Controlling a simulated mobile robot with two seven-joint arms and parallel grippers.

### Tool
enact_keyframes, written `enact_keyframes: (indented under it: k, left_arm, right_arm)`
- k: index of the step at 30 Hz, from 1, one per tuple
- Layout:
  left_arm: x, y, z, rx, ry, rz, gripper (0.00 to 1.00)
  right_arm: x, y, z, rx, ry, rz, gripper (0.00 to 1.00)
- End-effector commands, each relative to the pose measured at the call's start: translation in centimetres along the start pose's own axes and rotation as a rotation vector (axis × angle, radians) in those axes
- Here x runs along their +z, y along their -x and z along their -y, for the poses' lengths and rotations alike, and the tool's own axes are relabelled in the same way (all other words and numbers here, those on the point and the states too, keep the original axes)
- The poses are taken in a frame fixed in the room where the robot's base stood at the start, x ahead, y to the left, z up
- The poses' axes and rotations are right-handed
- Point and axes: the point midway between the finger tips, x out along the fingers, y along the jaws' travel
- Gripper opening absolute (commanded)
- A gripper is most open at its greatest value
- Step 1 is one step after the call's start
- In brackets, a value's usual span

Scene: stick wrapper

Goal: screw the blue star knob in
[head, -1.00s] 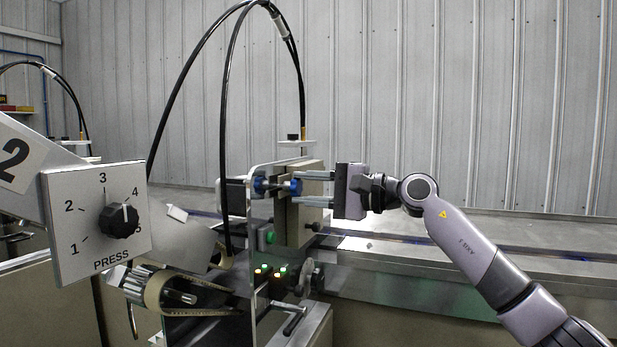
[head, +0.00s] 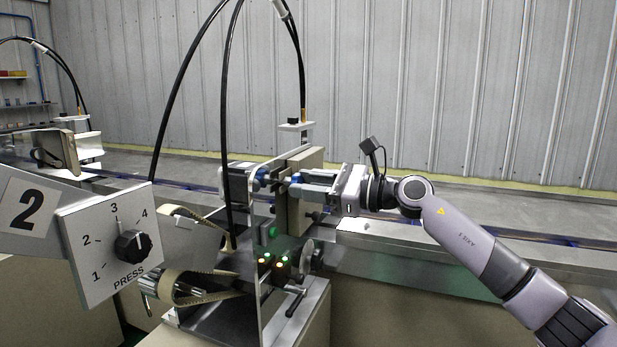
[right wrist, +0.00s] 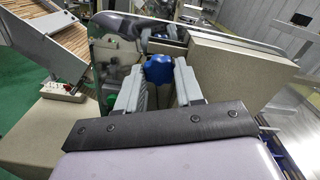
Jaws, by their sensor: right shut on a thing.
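The blue star knob (right wrist: 158,69) sits between the fingertips of my right gripper (right wrist: 158,82) in the right wrist view. The gripper is shut on it. In the head view the right gripper (head: 298,187) reaches in from the right to the upper part of the wrapper machine. There the fingers hide most of the knob (head: 296,178), and a blue part (head: 262,176) shows just left of it. I cannot see how deep the knob's thread sits. My left gripper is not in view.
The press dial panel (head: 118,245) stands at the left front. Black cables (head: 232,120) arch over the machine. Open space lies above the conveyor at right.

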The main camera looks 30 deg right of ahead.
Motion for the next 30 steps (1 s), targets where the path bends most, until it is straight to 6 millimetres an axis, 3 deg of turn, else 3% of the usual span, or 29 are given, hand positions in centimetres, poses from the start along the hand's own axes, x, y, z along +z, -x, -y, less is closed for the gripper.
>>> enact_keyframes:
  k: [2, 3, 4, 12, 16, 21, 30]
  left_arm:
    - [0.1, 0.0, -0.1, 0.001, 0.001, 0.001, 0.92]
    - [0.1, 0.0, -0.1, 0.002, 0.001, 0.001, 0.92]
    - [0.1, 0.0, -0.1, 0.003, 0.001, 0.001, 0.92]
    - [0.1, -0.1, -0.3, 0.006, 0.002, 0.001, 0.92]
    - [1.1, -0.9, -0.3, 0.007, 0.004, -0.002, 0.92]
    - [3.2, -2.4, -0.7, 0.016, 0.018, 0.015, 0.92]
    - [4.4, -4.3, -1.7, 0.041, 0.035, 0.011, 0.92]
  right_arm:
    - [0.0, 0.0, 0.0, 0.0, 0.002, 0.0, 0.02]
    - [0.0, 0.0, 0.0, 0.0, 0.002, 0.0, 0.43]
    - [0.0, 0.0, 0.0, 0.0, 0.003, 0.0, 0.52]
    - [0.0, 0.0, 0.0, 0.0, 0.007, 0.0, 0.53]
    - [-0.4, 0.0, -0.2, 0.0, 0.074, 0.001, 0.53]
    - [-0.6, 0.0, -0.2, -0.001, 0.264, 0.002, 0.53]
    - [-0.6, 0.0, -0.2, -0.002, 0.664, 0.001, 0.53]
